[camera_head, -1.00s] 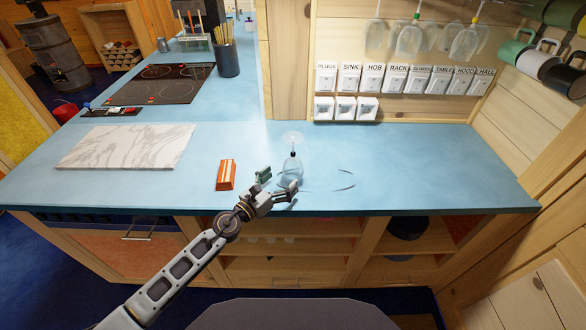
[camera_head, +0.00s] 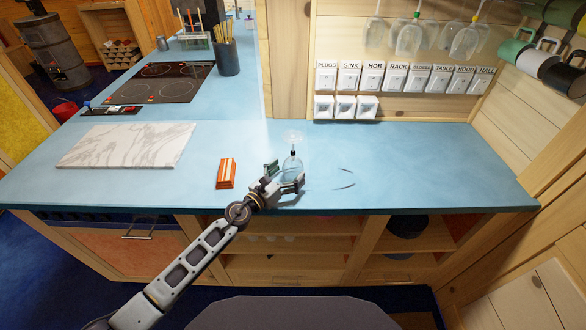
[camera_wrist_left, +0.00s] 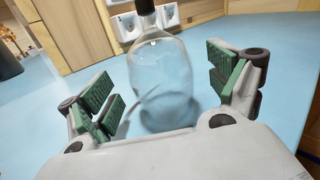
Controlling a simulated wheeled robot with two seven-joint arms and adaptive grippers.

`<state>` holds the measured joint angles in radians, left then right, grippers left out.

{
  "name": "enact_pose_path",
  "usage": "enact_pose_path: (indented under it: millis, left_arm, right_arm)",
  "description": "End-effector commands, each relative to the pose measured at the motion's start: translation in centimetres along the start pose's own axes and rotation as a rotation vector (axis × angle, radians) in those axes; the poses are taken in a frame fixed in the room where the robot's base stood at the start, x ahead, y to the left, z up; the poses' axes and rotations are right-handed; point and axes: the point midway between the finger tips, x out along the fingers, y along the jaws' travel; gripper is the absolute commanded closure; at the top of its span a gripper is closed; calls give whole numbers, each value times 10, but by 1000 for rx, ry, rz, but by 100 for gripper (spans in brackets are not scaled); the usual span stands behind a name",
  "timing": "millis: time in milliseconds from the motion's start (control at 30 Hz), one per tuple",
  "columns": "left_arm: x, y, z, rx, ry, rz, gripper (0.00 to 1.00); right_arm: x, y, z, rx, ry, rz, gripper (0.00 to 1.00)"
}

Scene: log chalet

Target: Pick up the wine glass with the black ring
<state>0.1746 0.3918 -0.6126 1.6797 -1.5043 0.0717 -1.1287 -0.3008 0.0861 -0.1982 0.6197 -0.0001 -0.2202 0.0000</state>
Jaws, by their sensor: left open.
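The wine glass with the black ring (camera_head: 292,153) stands upside down on the blue counter, foot up and clear bowl down. In the left wrist view its bowl (camera_wrist_left: 163,75) fills the middle, with the black ring at the top edge. My left gripper (camera_head: 285,177) is at the bowl, low over the counter's front part. In the left wrist view, the green-padded fingers of the open left gripper (camera_wrist_left: 165,88) stand on either side of the bowl, with visible gaps. The glass's rim is partly hidden by the gripper body. My right gripper is not in view.
An orange packet (camera_head: 226,173) lies left of the gripper. A marble board (camera_head: 128,146) is further left. A faint curved outline (camera_head: 346,178), unclear what, shows on the counter to the right. Several glasses hang above labelled switches (camera_head: 397,77). The right of the counter is clear.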

Motion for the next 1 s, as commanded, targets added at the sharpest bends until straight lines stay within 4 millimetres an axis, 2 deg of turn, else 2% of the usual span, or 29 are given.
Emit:
enact_pose_path:
  millis: [133,333,533,867,1000]
  left_arm:
    - [15,0,0,-1,-1,0,9]
    - [27,0,0,-1,0,0,9]
    - [28,0,-1,0,0,0,9]
    - [28,0,-1,-1,1,0,9]
    - [28,0,-1,-1,1,0,28]
  right_arm:
    - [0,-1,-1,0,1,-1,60]
    - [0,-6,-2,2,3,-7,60]
    - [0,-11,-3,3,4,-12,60]
    - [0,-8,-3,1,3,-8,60]
    - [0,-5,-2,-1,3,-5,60]
